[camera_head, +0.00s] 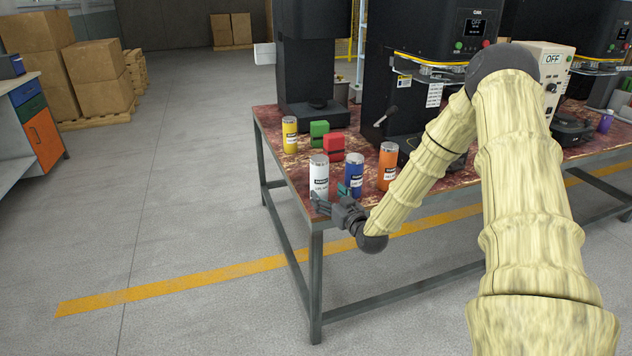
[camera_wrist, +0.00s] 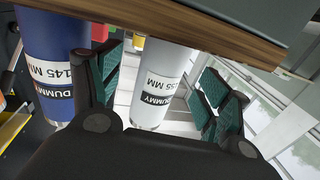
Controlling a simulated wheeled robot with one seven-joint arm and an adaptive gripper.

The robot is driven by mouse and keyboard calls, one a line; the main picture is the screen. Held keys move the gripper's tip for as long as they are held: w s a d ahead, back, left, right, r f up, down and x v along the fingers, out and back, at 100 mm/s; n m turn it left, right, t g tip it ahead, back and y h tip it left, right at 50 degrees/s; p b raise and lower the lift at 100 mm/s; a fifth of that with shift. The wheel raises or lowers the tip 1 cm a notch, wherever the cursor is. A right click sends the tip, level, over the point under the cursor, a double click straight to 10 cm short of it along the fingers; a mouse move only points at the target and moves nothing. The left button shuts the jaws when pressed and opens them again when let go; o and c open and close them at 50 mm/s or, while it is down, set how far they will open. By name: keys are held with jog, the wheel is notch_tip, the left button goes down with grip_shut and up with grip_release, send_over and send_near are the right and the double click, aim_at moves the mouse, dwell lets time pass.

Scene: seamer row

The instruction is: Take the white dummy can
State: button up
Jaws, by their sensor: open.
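The white dummy can (camera_head: 319,176) stands upright at the near left corner of the table (camera_head: 268,124). In the wrist view the white dummy can (camera_wrist: 162,80) shows between the two green-padded fingers, with its label partly in sight. My gripper (camera_head: 338,197) is open at the table's front edge, just in front of the can. In the wrist view my gripper (camera_wrist: 160,88) has one finger on each side of the can, and I cannot tell whether either touches it. The blue dummy can (camera_wrist: 50,65) is close outside the left finger there; it also stands right of the white can in the head view (camera_head: 355,172).
An orange can (camera_head: 387,165) stands right of the blue one. A yellow can (camera_head: 290,135), a green block (camera_head: 319,133) and a red block (camera_head: 333,148) are behind. Black machines (camera_head: 308,60) stand along the table's back.

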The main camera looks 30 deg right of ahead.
aim_at(319, 185)
jog(key=shift+w+r, duration=0.15)
jog(key=shift+w, duration=1.3)
jog(key=shift+w+r, duration=0.15)
jog(key=shift+w, duration=1.25)
jog(key=c, duration=1.2)
